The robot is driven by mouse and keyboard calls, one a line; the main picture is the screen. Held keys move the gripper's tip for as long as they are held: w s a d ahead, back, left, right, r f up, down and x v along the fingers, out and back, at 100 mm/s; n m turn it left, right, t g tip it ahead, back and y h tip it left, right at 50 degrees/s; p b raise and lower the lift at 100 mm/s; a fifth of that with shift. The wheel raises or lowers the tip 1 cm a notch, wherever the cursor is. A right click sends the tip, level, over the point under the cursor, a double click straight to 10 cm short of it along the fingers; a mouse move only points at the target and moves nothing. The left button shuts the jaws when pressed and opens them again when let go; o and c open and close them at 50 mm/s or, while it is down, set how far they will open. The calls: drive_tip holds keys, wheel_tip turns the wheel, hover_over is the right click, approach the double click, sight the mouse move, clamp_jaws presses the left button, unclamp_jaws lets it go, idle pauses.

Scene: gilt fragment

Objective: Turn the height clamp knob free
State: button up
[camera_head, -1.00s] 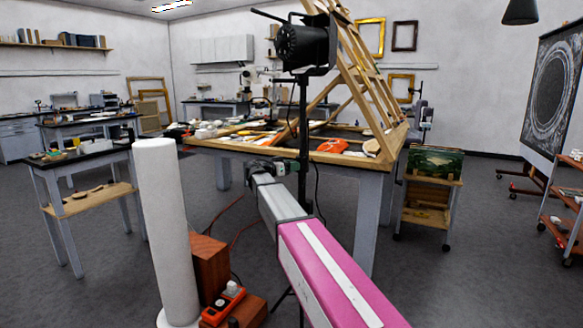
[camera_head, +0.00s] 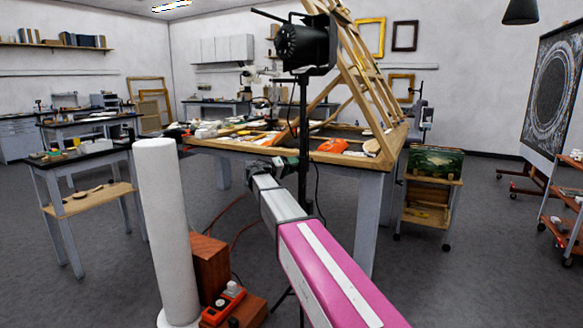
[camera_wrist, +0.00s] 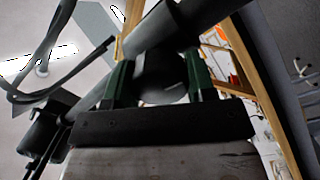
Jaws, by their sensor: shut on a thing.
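The black lamp stand (camera_head: 303,135) rises upright in front of the work table and carries a black spotlight (camera_head: 305,47). In the wrist view the stand's dark tube (camera_wrist: 205,14) runs slantwise across the top. The height clamp knob (camera_wrist: 163,82) is a dark rounded piece beside the tube, between my gripper's two green fingers. My gripper (camera_wrist: 158,78) is shut on the knob. In the head view my gripper (camera_head: 287,162) is at the stand at about table-edge height, and the knob is too small to make out there.
The work table (camera_head: 270,152) with a wooden frame stands right behind the stand. A black cable hangs near the pole. A white cylinder (camera_head: 165,230) and wooden blocks (camera_head: 210,262) are in the near foreground. A small easel cart (camera_head: 430,200) stands right of the table.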

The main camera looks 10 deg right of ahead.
drive_tip(key=shift+n, duration=2)
drive_tip(key=o, duration=0.9)
drive_tip(key=v, duration=1.1)
